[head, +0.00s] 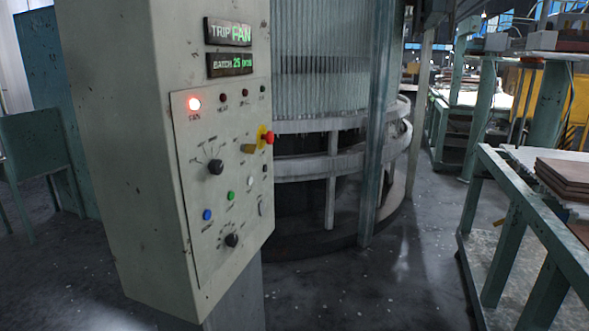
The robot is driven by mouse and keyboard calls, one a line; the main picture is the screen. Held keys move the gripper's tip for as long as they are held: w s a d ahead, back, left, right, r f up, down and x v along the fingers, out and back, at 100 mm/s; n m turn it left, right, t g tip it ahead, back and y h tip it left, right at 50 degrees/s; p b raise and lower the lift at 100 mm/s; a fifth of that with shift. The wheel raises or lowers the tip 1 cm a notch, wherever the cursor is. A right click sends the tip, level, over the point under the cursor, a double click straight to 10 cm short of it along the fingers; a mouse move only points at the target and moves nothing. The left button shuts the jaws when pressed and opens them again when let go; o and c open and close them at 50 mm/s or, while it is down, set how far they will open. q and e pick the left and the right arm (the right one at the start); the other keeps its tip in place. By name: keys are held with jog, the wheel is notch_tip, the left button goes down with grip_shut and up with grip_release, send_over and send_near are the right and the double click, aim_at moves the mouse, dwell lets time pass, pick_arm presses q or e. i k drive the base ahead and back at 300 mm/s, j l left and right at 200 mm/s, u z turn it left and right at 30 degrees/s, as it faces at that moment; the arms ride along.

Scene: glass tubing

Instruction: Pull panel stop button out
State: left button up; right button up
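The control panel (207,255) is a worn, pale grey-green box on a post, left of centre in the head view. The red mushroom stop button (269,137) sits on a yellow collar (261,133) near the right edge of the panel face. I see it from the side; I cannot tell whether it is pressed in or out. A red lamp (194,103) glows at the panel's upper left. Two small displays read "TRIP FAN" (229,32) and "BATCH 25" with blurred text after it (231,64). Neither of my grippers is in view.
Black knobs (215,167) and blue (207,214) and green (231,195) buttons share the panel face. Behind stands a round machine with a ribbed glass-like column (320,65) and rails. A green-framed table (520,190) with brown boards stands at right. The floor between (410,265) is clear.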

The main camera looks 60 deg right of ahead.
aim_at(269, 137)
jog(key=z, duration=1.4)
